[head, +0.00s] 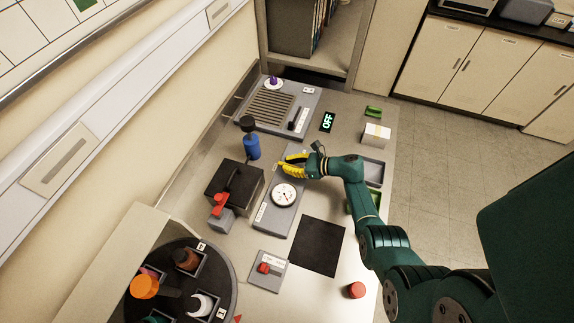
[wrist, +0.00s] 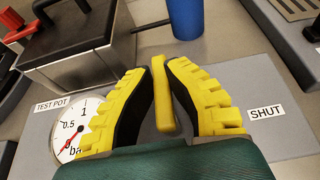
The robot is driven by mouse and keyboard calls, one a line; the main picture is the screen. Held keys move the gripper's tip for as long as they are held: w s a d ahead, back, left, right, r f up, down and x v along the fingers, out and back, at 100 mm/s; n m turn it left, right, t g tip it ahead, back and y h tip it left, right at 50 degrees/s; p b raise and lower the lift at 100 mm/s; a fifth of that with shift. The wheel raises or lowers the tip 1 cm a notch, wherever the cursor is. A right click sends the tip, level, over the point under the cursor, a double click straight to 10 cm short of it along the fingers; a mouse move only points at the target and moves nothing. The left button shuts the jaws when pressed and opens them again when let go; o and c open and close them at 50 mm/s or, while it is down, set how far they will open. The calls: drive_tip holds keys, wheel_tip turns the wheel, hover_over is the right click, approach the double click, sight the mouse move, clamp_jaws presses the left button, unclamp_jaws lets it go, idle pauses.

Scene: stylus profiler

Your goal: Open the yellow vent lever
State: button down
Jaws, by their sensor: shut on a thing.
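My gripper (head: 293,163) reaches in from the right over the grey gauge panel (head: 268,217). In the wrist view its two yellow, black-lined fingers (wrist: 160,72) are shut on the yellow vent lever (wrist: 164,100), a narrow upright bar between them. In the head view I cannot clearly tell the lever from the yellow fingers. A "SHUT" label (wrist: 265,113) lies to the right of the fingers. The round white gauge (head: 284,194) is beside the gripper, and its red needle points to the lower left in the wrist view.
A dark test pot box (head: 234,186) with a red handle (head: 218,205) stands left of the panel. A blue cylinder (head: 252,148) stands behind it. A grilled unit (head: 272,108) is at the back. A black mat (head: 317,246) lies in front, and a red cylinder (head: 356,290) stands near the table's edge.

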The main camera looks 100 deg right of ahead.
drive_tip(key=shift+a+f, duration=0.1)
drive_tip(key=shift+f, duration=0.05)
drive_tip(key=c, duration=1.1)
unclamp_jaws()
drive_tip(key=shift+w, duration=0.15)
drive_tip(key=shift+o, duration=0.3)
drive_tip(key=shift+r, duration=0.2)
drive_tip(key=v, duration=1.2)
drive_tip(key=shift+f, duration=0.1)
